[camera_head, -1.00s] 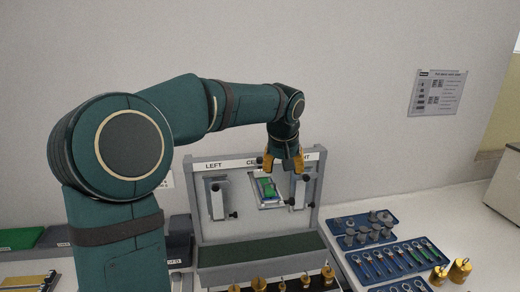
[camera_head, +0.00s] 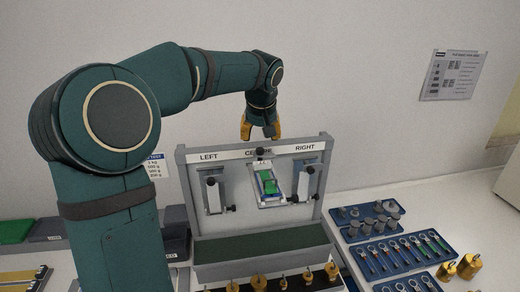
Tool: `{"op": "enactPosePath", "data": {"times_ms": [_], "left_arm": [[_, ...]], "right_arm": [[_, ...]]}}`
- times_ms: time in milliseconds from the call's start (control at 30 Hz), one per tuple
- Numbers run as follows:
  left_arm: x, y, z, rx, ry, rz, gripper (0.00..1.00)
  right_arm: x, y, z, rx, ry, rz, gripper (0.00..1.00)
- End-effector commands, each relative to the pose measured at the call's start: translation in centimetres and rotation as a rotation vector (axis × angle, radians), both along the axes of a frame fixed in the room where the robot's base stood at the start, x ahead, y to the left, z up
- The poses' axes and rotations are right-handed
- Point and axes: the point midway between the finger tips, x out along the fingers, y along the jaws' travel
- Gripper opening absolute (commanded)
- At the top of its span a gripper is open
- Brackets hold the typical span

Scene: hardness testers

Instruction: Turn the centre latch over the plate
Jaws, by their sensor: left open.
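A grey upright panel (camera_head: 187,180) bears the labels LEFT, CENTRE and RIGHT. Under the CENTRE label a green plate (camera_head: 269,185) sits in a pale, slightly tilted frame. A dark knob (camera_head: 260,151), seemingly of the centre latch, shows just above the plate, partly covering the label. The latch's exact angle is too small to tell. My left gripper (camera_head: 259,131), with yellow fingertips, is open and empty. In the picture it is just above the knob, apart from it. My right gripper is not in view.
Left latch (camera_head: 213,193) and right latch (camera_head: 305,184) flank the plate, with dark knobs. A dark green ledge (camera_head: 262,245) and brass knobs lie below the panel. Blue trays (camera_head: 367,221) with metal parts and brass weights (camera_head: 469,266) stand at right.

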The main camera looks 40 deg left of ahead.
Motion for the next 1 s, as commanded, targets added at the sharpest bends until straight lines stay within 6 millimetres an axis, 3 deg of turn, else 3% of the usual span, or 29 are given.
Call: {"op": "enactPosePath", "data": {"times_ms": [100,333,800,967,1000], "left_arm": [[0.6,0.6,-2.2,0.0,0.002,-0.001,0.54],[1.5,1.4,-5.1,0.0,0.001,-0.001,0.54],[1.8,1.7,-6.1,0.0,-0.001,0.0,0.57],[1.8,1.7,-6.1,0.0,-0.001,0.0,0.0],[1.8,1.7,-6.1,0.0,-0.001,0.0,0.0]], "right_arm": [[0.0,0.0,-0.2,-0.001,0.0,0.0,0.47],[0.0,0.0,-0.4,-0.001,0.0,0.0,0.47],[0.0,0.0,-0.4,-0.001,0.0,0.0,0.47],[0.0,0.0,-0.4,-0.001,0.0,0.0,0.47],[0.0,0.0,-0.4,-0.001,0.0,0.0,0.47]]}}
